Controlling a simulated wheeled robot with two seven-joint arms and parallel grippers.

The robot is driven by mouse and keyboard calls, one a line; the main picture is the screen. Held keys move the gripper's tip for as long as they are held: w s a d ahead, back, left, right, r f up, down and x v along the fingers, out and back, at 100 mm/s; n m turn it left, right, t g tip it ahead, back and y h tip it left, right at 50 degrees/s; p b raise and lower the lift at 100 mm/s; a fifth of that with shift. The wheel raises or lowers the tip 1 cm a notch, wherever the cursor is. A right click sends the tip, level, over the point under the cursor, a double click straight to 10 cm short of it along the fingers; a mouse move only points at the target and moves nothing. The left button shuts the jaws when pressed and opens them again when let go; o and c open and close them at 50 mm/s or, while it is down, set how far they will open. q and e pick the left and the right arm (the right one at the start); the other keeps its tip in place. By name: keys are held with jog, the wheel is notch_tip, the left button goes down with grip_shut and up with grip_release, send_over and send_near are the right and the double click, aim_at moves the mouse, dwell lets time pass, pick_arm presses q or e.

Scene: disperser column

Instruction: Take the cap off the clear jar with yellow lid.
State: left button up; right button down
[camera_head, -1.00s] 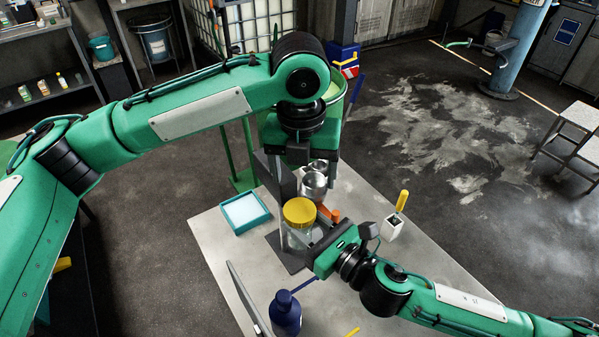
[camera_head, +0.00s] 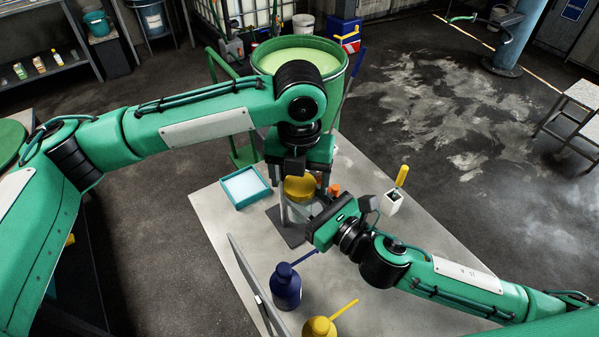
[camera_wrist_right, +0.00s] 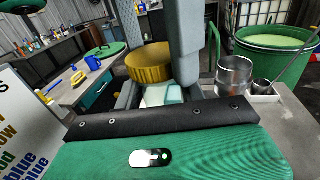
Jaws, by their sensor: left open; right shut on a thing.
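The clear jar (camera_head: 299,211) stands over the table with its yellow lid (camera_head: 299,188) on top; the lid also shows in the right wrist view (camera_wrist_right: 150,62). My right gripper (camera_head: 305,220) is shut on the jar's body from the front right, below the lid. My left gripper (camera_head: 301,186) points down from above. It is open, with its fingers down on either side of the lid. A grey finger stands close in front of the lid's right part in the wrist view. I cannot tell whether the fingers touch the lid.
A teal tray (camera_head: 245,187) lies left of the jar. A white holder with a yellow-handled tool (camera_head: 393,202) stands to the right. A blue bottle (camera_head: 286,290) and a yellow one (camera_head: 320,328) are in front. Metal cups (camera_wrist_right: 233,76) stand nearby. A green drum (camera_head: 335,60) is behind.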

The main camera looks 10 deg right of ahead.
pick_arm(q)
jog(key=shift+c, duration=0.4)
jog(key=c, duration=0.9)
jog(key=n, duration=0.5)
jog(key=shift+c, duration=0.2)
jog(key=n, duration=0.4)
jog(key=shift+n, duration=0.4)
jog(key=n, duration=0.4)
jog(key=shift+n, duration=0.3)
jog(key=n, duration=0.5)
jog(key=shift+r, duration=0.1)
